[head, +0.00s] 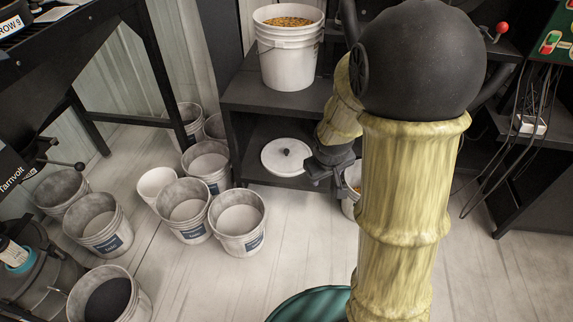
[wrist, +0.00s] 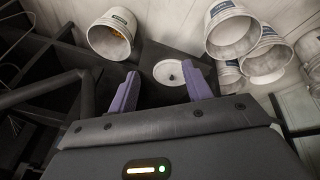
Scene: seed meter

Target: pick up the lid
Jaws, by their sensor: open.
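The lid (head: 286,158) is a round white disc with a small dark knob at its centre. It lies flat on the low shelf of the dark stand in the head view. It also shows in the wrist view (wrist: 168,72), beyond and between my fingertips. My gripper (head: 316,172) is just right of the lid in the head view, partly hidden by my own arm. In the wrist view my gripper (wrist: 162,82) has its two purple fingers spread wide with nothing between them. I cannot tell the exact gap between fingers and lid.
A white bucket of yellow grain (head: 289,45) stands on the upper shelf (head: 240,90) above the lid. Another bucket (head: 351,190) with yellow contents is behind my arm. Several empty buckets (head: 238,222) stand on the floor at left. Cables (head: 500,150) hang at right.

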